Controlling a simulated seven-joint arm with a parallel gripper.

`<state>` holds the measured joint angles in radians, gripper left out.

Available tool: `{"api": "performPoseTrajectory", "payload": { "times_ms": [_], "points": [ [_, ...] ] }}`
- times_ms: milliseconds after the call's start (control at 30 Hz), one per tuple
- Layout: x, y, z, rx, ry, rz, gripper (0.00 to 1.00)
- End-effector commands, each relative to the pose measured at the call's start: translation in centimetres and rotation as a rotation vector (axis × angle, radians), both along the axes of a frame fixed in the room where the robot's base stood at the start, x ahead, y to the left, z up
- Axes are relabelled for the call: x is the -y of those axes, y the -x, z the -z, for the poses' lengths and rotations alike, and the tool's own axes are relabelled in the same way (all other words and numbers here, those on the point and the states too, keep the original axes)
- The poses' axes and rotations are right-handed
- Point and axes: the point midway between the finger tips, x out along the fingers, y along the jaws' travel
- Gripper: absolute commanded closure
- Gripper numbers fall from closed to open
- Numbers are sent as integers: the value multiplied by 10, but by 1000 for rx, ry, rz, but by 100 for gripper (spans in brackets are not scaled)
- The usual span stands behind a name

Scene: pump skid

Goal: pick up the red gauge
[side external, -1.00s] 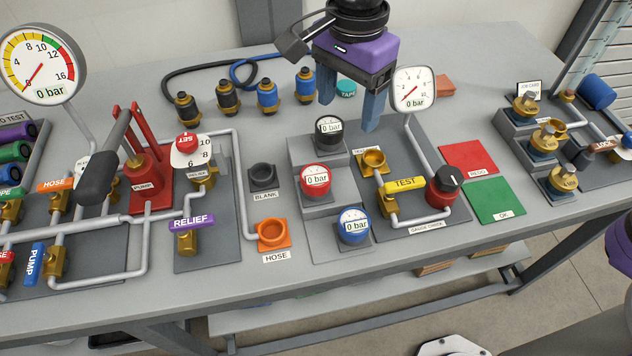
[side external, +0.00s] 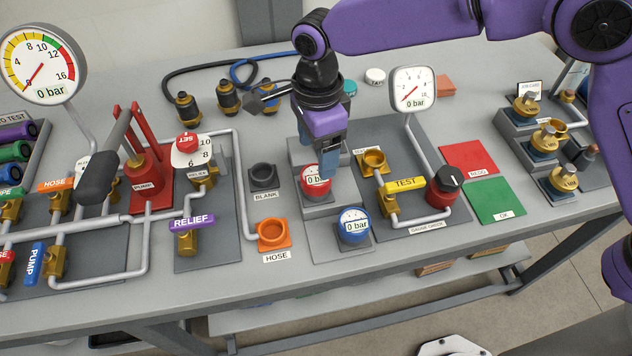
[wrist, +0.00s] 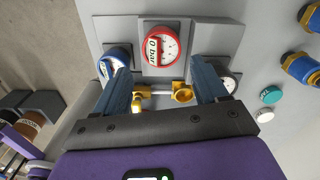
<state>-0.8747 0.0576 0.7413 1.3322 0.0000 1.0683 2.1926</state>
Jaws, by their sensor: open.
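The red gauge (side external: 314,183) sits on the middle step of the grey stepped stand, its white face reading 0 bar. It also shows in the wrist view (wrist: 160,47), at top centre, beyond my fingertips. My gripper (side external: 325,160) is open, pointing down just above and behind the gauge, with one finger partly covering it in the side view. In the wrist view the fingers (wrist: 163,78) stand apart and empty, with the red gauge ahead of the gap between them. I cannot tell whether a finger touches the gauge.
The blue gauge (side external: 354,225) stands on the front step. The black gauge (wrist: 230,82) is behind the right finger in the wrist view and hidden in the side view. The gauge check panel (side external: 410,215) with its tall dial gauge (side external: 413,89) stands right of the stand.

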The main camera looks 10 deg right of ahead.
Motion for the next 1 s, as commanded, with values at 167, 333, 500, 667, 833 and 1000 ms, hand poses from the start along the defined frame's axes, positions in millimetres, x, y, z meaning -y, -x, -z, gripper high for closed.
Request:
{"api": "performPoseTrajectory", "payload": {
  "times_ms": [167,333,500,667,833,1000],
  "points": [
    [0,0,22,-2,1,-1,28],
    [0,0,31,-1,1,-1,28],
    [-2,-1,53,-3,3,-2,28],
    [-2,-2,73,-2,1,-1,28],
    [-3,-2,79,0,0,-1,28],
    [-3,-2,79,0,0,-1,28]
  ]
}}
